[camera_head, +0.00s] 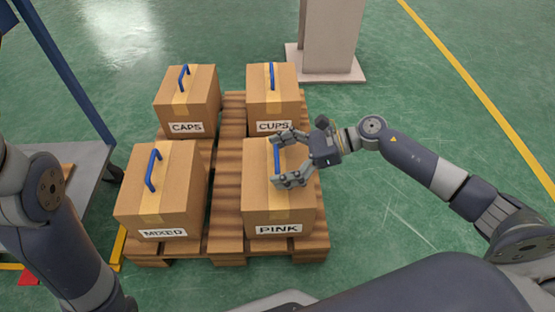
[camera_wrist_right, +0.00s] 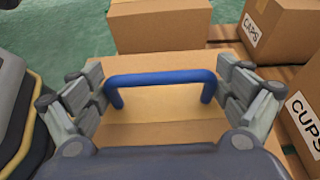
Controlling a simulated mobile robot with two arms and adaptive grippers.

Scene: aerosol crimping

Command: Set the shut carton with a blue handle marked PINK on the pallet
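The shut carton marked PINK (camera_head: 265,209) stands upright on the wooden pallet (camera_head: 228,185), at its front right corner in the head view. Its blue handle (camera_head: 277,153) is on top and also shows in the right wrist view (camera_wrist_right: 160,77). My right gripper (camera_head: 281,161) is at the carton's top with its fingers spread apart. In the right wrist view the open fingers (camera_wrist_right: 160,85) lie at the two ends of the handle, with the bar between them. I cannot tell whether they touch it. My left arm shows at the left, but its gripper is out of view.
Cartons marked MIXED (camera_head: 165,200), CAPS (camera_head: 186,103) and CUPS (camera_head: 273,98) also stand on the pallet. A grey cart with a blue post (camera_head: 75,80) is at the left. A pale column (camera_head: 332,40) stands behind. The green floor at right is clear.

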